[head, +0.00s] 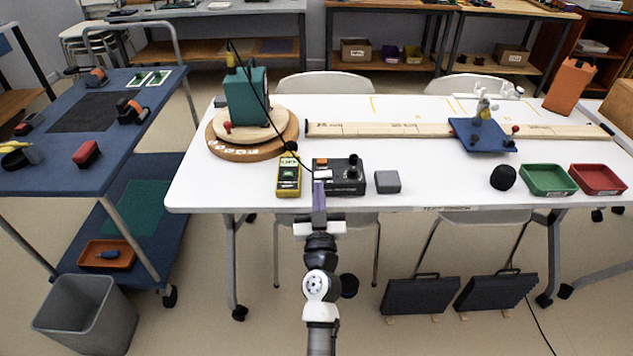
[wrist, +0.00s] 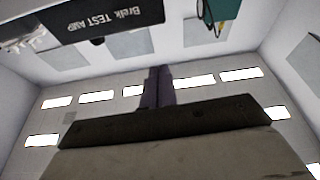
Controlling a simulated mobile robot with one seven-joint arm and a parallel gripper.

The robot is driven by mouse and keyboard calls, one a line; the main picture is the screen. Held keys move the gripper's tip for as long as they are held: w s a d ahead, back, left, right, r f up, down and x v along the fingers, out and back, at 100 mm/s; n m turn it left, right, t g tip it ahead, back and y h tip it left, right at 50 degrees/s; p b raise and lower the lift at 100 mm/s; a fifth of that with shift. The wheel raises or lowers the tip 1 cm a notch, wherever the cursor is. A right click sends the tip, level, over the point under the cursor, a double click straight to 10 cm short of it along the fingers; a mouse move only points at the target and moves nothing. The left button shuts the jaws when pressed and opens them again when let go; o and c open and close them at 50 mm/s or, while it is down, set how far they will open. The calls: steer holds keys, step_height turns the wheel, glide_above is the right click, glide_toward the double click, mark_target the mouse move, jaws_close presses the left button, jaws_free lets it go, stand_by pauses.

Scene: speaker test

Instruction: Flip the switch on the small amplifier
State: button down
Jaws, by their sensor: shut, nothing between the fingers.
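The small amplifier (head: 345,187) is a black box at the front edge of the white table in the head view. A black upright knob or lever stands on its top at the right; I cannot tell whether it is the switch. In the wrist view, the amplifier's front (wrist: 110,20) shows at the top left, with "TEST AMP" lettering upside down. My gripper (head: 319,197) is shut and empty, with purplish fingers pointing up at the amplifier's left front. Its fingers also show in the wrist view (wrist: 158,88), below and apart from the amplifier's front in that picture.
A yellow meter (head: 289,180) stands close left of the amplifier, with a black cable above it. A grey block (head: 387,182) sits to the right. Behind are a teal box (head: 246,100) on a round wooden base and a long wooden plank (head: 390,130). White table space lies right of the block.

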steer(key=shift+b+v, duration=0.5)
steer(key=shift+v, duration=1.05)
